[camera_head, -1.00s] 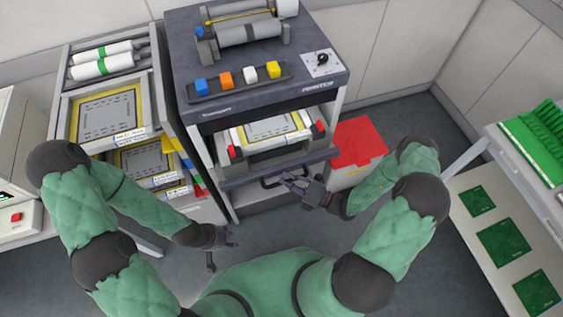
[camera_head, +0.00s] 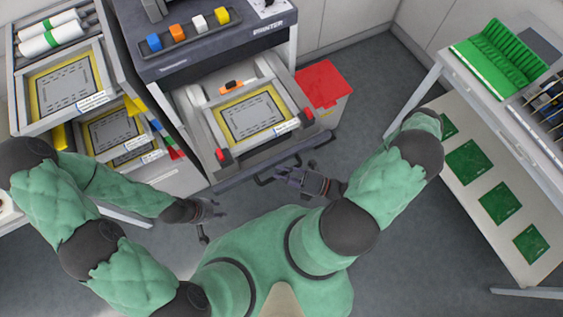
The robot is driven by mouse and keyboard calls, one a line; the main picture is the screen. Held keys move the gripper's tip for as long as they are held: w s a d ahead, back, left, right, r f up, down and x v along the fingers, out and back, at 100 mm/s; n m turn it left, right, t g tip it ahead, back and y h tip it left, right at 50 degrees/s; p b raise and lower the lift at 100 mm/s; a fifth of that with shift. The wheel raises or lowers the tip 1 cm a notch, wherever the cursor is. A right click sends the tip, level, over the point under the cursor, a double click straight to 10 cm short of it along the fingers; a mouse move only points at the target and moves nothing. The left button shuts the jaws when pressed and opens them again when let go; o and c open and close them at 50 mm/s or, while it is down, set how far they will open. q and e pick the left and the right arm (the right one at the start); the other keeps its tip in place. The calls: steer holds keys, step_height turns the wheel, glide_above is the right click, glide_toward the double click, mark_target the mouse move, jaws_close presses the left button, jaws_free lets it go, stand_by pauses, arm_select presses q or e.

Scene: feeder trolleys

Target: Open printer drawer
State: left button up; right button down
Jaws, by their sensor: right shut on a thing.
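The printer (camera_head: 205,55) is a dark-topped machine with a label on its front edge. Its drawer (camera_head: 268,159) stands pulled out toward me. A yellow-framed stencil (camera_head: 252,115) lies in it between red-tipped clamps. The dark drawer handle (camera_head: 263,181) runs along the drawer's front. My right gripper (camera_head: 281,177) is at this handle and shut on it; the fingers partly hide it. My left gripper (camera_head: 213,224) is empty with fingers spread, in front of the drawer's left end and apart from it.
A rack (camera_head: 28,126) with framed stencils and white rolls stands at the left. A red-lidded bin (camera_head: 325,83) stands right of the printer. A trolley (camera_head: 432,97) with green boards is at the right. Grey floor (camera_head: 375,75) is clear between bin and trolley.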

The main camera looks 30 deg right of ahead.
steer(key=shift+s, duration=0.2)
steer(key=shift+d, duration=0.1)
steer(key=c, duration=1)
jaws_free()
steer(key=shift+c, duration=0.2)
steer(key=v, duration=1.2)
